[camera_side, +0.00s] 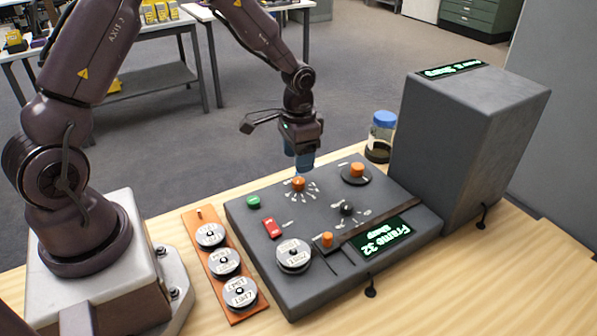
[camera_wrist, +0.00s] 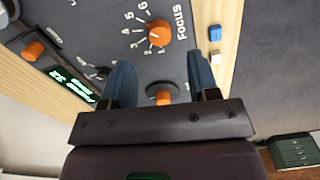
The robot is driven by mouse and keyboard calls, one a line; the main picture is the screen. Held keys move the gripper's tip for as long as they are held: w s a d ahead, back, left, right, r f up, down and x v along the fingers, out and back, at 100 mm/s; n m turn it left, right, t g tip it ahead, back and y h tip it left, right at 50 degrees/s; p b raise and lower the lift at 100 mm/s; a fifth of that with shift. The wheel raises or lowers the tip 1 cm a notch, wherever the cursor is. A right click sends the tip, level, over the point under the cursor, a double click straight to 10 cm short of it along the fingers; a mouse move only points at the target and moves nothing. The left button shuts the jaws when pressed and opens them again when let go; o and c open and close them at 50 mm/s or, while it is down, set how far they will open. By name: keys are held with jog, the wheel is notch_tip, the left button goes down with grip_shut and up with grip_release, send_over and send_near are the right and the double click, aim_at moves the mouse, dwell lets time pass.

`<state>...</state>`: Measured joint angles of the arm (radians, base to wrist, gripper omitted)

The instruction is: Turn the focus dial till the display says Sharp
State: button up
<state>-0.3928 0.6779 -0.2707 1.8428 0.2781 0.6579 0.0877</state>
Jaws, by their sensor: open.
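The focus dial (camera_side: 298,184) is an orange knob on the sloped grey panel, with white marks around it. In the wrist view the dial (camera_wrist: 158,31) sits beside the word "Focus" and numbers from 1 to 6; I cannot tell its exact setting. My gripper (camera_side: 304,163) hangs just above and behind the dial, pointing down. In the wrist view its blue fingers (camera_wrist: 160,66) are spread apart, with the dial ahead of their tips and not between them. The panel display (camera_side: 386,238) shows green text, "Frame 32" with a second line that appears to read "Sharp".
Another orange knob (camera_side: 357,169) on a dark disc, a black knob (camera_side: 347,208), a red switch (camera_side: 271,228) and a green button (camera_side: 253,202) share the panel. A tall grey housing (camera_side: 470,125) and a blue-lidded jar (camera_side: 382,130) stand right. A reel rack (camera_side: 224,262) lies left.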

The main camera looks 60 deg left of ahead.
aim_at(298, 181)
notch_tip(298, 181, up, 7)
dwell(0.3)
jog(key=shift+f, duration=0.1)
jog(key=s+d+r+t, duration=0.2)
jog(key=s+d+r, duration=0.1)
jog(key=s+r, duration=0.5)
jog(key=s+d+r+n+t, duration=0.1)
jog(key=s+d+r+t, duration=0.2)
jog(key=s+r, duration=0.5)
jog(key=s+d, duration=0.1)
jog(key=s, duration=0.3)
jog(key=shift+s+r+t, duration=0.2)
jog(key=shift+r+t, duration=0.1)
jog(key=shift+r, duration=0.1)
jog(key=shift+d, duration=0.1)
jog(key=shift+c, duration=0.3)
dwell(3.0)
